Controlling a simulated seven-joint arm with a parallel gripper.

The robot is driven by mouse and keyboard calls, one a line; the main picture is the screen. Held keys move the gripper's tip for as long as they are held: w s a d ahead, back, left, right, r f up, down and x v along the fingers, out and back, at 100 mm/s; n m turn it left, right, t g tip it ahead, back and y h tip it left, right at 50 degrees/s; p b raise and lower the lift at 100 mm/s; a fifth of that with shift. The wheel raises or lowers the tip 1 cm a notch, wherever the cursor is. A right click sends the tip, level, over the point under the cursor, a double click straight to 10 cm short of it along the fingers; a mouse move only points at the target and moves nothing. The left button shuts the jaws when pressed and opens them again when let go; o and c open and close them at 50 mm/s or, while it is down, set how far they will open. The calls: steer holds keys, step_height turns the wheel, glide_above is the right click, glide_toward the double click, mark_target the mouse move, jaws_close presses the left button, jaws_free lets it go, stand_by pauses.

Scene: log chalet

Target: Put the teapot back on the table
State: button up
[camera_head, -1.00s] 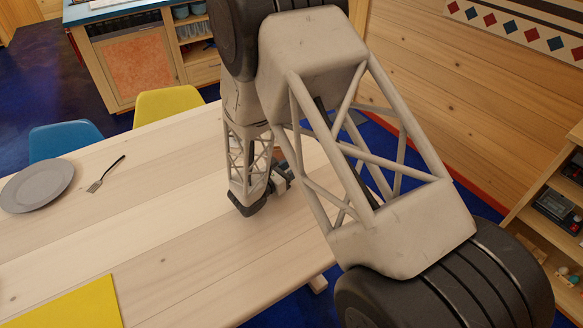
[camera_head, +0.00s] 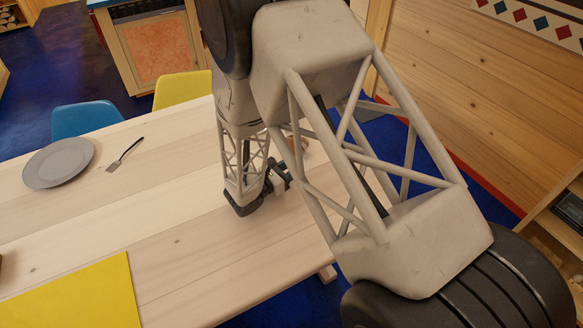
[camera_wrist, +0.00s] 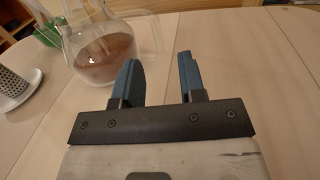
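The teapot (camera_wrist: 103,55) is clear glass with brown liquid in it. In the wrist view it stands upright on the pale wooden table (camera_wrist: 245,70), at the upper left, just beyond my left finger. I cannot tell whether the left finger touches the glass. In the head view my arm covers most of the gripper and the teapot; the gripper is low over the far right part of the table (camera_head: 190,235).
A grey plate (camera_head: 60,163) and a fork (camera_head: 124,155) lie at the table's left. A yellow mat (camera_head: 75,295) lies at the near left. In the wrist view, a white saucer with a patterned cup (camera_wrist: 14,88) and a green item (camera_wrist: 47,35) are near the teapot.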

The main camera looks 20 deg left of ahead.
stand_by(0.7)
steer(key=shift+w+d+r, duration=0.1)
steer(key=shift+d+r, duration=0.25)
steer(key=shift+d, duration=0.1)
steer(key=s+d+r+m+g+h, duration=0.1)
steer(key=s+d+r+m+g, duration=0.2)
steer(key=d+r+m+g, duration=0.6)
steer(key=s+d+r+m+g, duration=0.4)
steer(key=d+r, duration=0.6)
steer(key=d, duration=0.7)
steer(key=s+d+r+m+y, duration=0.3)
steer(key=s+r+m, duration=0.1)
steer(key=s, duration=0.3)
steer(key=s+d+r+m+y, duration=0.4)
steer(key=s+r+m, duration=0.1)
steer(key=s, duration=0.3)
steer(key=s+d+r+m+y, duration=0.4)
steer(key=s+m, duration=0.3)
steer(key=s, duration=0.1)
steer(key=shift+s+d+r+t, duration=0.15)
steer(key=shift+t, duration=0.25)
